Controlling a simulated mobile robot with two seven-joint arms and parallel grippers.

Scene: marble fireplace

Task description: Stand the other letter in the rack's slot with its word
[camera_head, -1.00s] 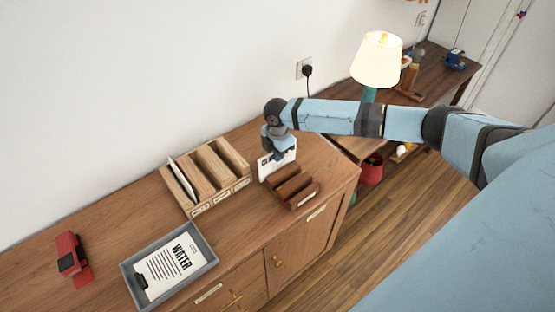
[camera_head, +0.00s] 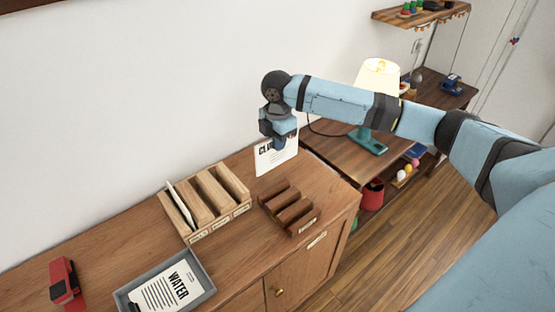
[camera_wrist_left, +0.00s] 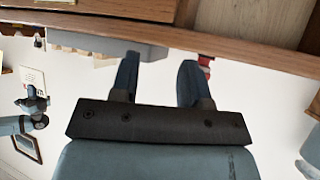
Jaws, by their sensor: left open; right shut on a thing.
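A white letter (camera_head: 277,153) with dark print hangs upright from my right gripper (camera_head: 279,143), which is shut on its upper part. It is above the cabinet top, behind the small dark wooden holder (camera_head: 283,193) and clear of it. Its word is too small to read. The light wooden rack (camera_head: 238,187) stands to its left, with several slots and small labels along its front. Another white letter (camera_head: 181,201) leans in the rack's leftmost slot. My left gripper (camera_wrist_left: 157,80) is open and empty in the left wrist view; the held letter also shows there (camera_wrist_left: 32,78).
A red device (camera_head: 65,283) stands to the left. A lit lamp (camera_head: 376,77) stands on the side table at right. The cabinet top between rack and wall is clear.

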